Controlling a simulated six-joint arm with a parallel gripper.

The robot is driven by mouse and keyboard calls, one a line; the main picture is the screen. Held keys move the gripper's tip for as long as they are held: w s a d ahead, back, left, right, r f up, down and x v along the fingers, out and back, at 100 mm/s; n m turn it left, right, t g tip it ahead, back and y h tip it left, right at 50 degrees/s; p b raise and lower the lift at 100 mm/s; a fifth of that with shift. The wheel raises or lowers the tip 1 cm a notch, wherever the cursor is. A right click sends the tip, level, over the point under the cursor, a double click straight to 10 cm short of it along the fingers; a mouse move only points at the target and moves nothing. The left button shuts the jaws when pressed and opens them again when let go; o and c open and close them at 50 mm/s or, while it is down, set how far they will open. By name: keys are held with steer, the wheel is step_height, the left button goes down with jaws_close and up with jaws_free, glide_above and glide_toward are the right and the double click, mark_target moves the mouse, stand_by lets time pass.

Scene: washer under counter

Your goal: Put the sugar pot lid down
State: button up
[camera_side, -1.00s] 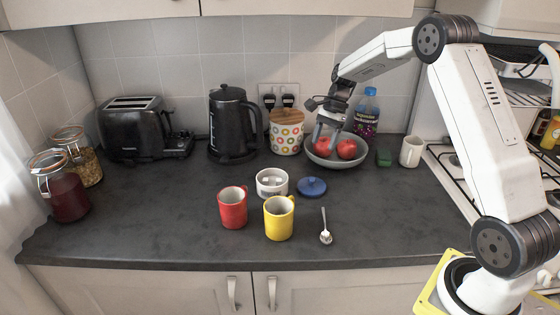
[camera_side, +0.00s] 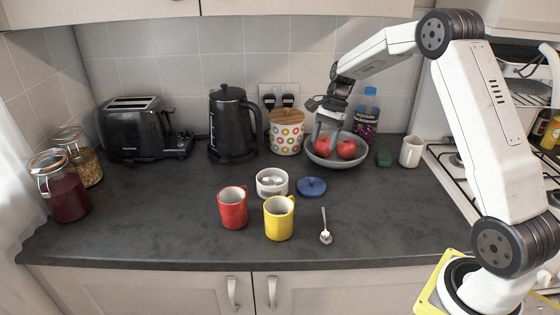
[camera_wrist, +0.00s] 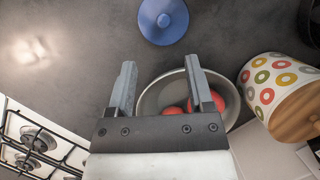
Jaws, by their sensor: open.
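The blue sugar pot lid (camera_side: 312,187) lies knob up on the dark counter, just right of the open white sugar pot (camera_side: 272,182), which has white cubes inside. The lid also shows at the top of the wrist view (camera_wrist: 163,20). My gripper (camera_side: 326,129) is open and empty. It is above the counter, behind the lid and near the left side of the fruit bowl. In the wrist view my two fingers (camera_wrist: 160,70) are apart, with bare counter and part of the bowl between them.
A grey bowl (camera_side: 352,163) with red fruit stands behind the lid. Red (camera_side: 232,208) and yellow (camera_side: 278,219) mugs and a spoon (camera_side: 325,226) are in front. A dotted canister (camera_side: 286,138), black kettle (camera_side: 231,125) and bottle (camera_side: 367,113) stand behind. The left counter front is clear.

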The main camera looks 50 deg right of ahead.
steer(key=s+a+f+n+t+h, duration=0.1)
steer(key=s+a+n+h, duration=0.1)
steer(key=s+a+n, duration=0.6)
steer(key=s+a+f+n+t+h, duration=0.1)
steer(key=s+a+f+n+h, duration=0.1)
steer(key=s+a+n, duration=0.7)
steer(key=shift+s+a+f+t, duration=0.3)
steer(key=shift+s+a, duration=0.1)
steer(key=shift+s, duration=0.3)
